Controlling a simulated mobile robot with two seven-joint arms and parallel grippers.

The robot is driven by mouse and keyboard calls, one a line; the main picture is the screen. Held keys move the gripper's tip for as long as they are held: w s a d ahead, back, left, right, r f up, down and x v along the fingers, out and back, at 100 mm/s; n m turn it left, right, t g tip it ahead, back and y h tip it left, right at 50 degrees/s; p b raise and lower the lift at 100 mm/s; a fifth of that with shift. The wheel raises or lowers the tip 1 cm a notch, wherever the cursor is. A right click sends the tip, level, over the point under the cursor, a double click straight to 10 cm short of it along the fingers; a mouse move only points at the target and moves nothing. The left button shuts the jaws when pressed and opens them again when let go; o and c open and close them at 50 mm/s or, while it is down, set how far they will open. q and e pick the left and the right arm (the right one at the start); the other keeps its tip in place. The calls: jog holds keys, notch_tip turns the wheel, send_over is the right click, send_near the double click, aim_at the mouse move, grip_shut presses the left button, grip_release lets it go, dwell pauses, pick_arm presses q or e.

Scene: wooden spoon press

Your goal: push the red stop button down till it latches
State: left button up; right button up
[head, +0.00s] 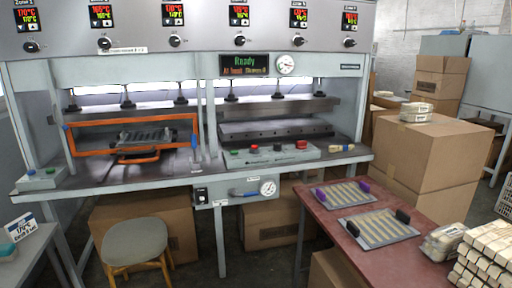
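A red button (301,144) stands at the right end of a grey control box (262,157) on the bench, in front of the right-hand press. It looks raised above the box top, but it is too small to tell if it is latched. A green button (234,152) is at the box's left end, with dark and small red controls between them. A second small box (40,178) with small buttons sits at the bench's left end. Neither of my grippers is in the head view.
A stool (136,241) stands before the bench at left. A red-brown table (318,208) with two trays of wooden sticks stands at front right. Cardboard boxes (428,148) are stacked behind it. The floor before the bench's middle is partly clear.

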jog(key=shift+c, duration=0.3)
grip_shut()
dwell(1.6)
